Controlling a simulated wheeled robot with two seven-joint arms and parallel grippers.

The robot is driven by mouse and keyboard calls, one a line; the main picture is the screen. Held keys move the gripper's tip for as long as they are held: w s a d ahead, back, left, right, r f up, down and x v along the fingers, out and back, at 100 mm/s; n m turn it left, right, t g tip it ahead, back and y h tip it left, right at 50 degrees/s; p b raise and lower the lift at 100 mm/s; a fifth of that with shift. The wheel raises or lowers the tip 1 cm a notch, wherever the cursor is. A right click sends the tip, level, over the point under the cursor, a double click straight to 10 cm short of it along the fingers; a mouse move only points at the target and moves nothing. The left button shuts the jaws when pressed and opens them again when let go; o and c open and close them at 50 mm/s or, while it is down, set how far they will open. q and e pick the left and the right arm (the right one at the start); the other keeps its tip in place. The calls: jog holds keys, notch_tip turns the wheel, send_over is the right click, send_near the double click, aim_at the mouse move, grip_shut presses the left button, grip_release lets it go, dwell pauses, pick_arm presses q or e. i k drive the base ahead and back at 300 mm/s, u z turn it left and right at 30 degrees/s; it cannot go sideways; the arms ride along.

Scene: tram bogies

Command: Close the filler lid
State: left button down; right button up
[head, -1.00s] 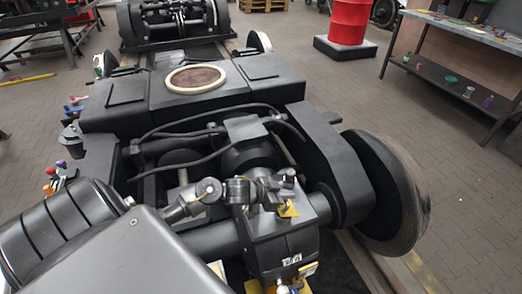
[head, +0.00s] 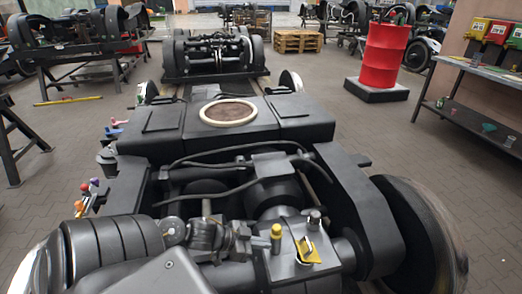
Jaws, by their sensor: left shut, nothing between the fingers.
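The dark gearbox housing (head: 285,272) of the near bogie is at the lower middle of the head view. On its top is a small yellow flap (head: 307,251), which looks like the filler lid. It appears tilted, with a dark gap by it, but it is too small to tell how far it stands open. My left gripper (head: 250,242) is just left of the flap, apart from it. It is shut and empty, at the end of my grey arm from the left. My right gripper is not in view.
A yellow-topped post (head: 277,233) stands between my left gripper and the flap, and a grey capped post (head: 314,218) stands behind the flap. Black hoses (head: 215,190) cross behind. A large wheel (head: 415,235) is at the right. A red barrel (head: 382,55) stands farther back.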

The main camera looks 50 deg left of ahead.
aim_at(308, 252)
jog(key=k, duration=1)
